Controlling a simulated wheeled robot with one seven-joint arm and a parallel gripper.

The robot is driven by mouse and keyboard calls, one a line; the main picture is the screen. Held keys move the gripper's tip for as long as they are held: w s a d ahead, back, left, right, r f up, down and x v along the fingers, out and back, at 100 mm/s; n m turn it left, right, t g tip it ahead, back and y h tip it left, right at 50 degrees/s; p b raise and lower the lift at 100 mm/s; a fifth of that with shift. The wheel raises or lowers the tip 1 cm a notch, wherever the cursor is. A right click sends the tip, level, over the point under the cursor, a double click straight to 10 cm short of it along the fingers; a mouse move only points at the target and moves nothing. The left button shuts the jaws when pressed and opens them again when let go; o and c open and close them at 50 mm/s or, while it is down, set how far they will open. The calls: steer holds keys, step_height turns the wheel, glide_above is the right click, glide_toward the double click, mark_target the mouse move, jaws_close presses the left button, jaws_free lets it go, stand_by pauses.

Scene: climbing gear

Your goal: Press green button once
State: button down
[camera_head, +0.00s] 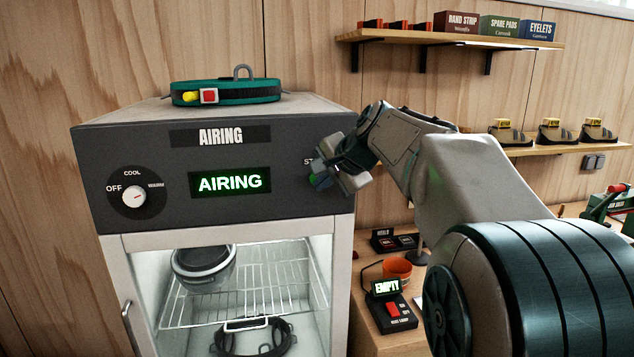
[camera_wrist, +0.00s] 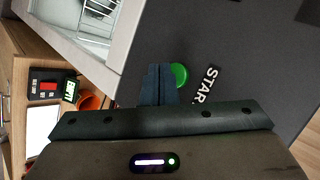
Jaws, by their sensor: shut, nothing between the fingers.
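The airing cabinet (camera_head: 285,143) has a dark front panel with a lit green display (camera_head: 230,180) reading AIRING. The green button (camera_wrist: 180,75) is on that panel beside a label (camera_wrist: 207,86) of which "STAR" can be read. My gripper (camera_head: 320,176) is shut and empty, right at the button. In the wrist view the gripper's fingertips (camera_wrist: 160,72) overlap the button's edge and partly hide it. I cannot tell whether they touch it. In the head view the gripper covers most of the button and the label.
A dial (camera_head: 134,197) sits at the panel's left. A green strap (camera_head: 226,92) lies on top of the cabinet. A helmet (camera_head: 203,268) is inside behind the glass. A bench with a lit EMPTY box (camera_head: 388,303) and an orange cup (camera_head: 397,269) stands at right, below my arm.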

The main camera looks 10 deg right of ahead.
steer(key=shift+s, duration=0.1)
steer(key=s+b, duration=0.2)
steer(key=s, duration=0.3)
stand_by(0.5)
stand_by(0.5)
